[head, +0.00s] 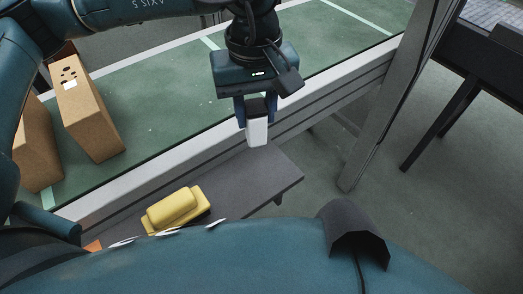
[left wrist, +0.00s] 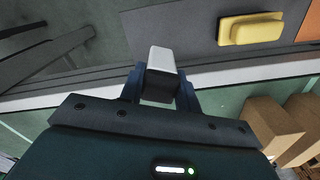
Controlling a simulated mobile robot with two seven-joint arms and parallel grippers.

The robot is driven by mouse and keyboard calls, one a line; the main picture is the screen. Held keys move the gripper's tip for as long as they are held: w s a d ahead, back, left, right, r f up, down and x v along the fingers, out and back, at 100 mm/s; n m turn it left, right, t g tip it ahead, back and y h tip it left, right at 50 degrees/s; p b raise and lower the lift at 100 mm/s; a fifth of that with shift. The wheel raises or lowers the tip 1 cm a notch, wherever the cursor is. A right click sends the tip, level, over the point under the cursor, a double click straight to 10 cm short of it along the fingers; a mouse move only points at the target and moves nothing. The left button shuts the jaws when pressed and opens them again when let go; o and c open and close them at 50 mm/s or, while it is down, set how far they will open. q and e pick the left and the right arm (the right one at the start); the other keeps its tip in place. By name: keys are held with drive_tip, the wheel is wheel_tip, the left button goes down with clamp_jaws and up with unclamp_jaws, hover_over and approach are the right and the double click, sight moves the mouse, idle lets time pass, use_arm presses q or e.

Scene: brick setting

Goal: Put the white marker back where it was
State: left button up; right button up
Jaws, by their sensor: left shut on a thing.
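The white marker (head: 257,131) is a blocky white piece with a dark end. My left gripper (head: 256,112) is shut on it, with one finger on each side, and holds it pointing down in the head view. The marker appears over the pale edge of the green surface, above the corner of a grey shelf (head: 262,173). In the left wrist view the marker (left wrist: 161,60) sits between the fingers, its white end pointing away. How high it is above what lies below I cannot tell. My right gripper is not in view.
A yellow block-like object (head: 175,208) lies on the grey shelf. Two cardboard boxes (head: 88,108) stand on the green surface (head: 165,110) at left. A grey post (head: 385,100) rises right of the gripper. A dark table (head: 480,70) stands at far right.

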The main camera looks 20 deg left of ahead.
sight(256, 147)
use_arm(q)
drive_tip(key=f, duration=0.4)
drive_tip(key=shift+s+f, duration=0.2)
drive_tip(key=shift+f, duration=0.2)
wheel_tip(256, 147, down, 4)
drive_tip(key=shift+f, duration=0.4)
drive_tip(key=shift+f+b, duration=0.25)
drive_tip(key=shift+b, duration=0.1)
drive_tip(key=o, duration=0.6)
drive_tip(key=shift+r, duration=0.1)
drive_tip(key=shift+o, duration=0.9)
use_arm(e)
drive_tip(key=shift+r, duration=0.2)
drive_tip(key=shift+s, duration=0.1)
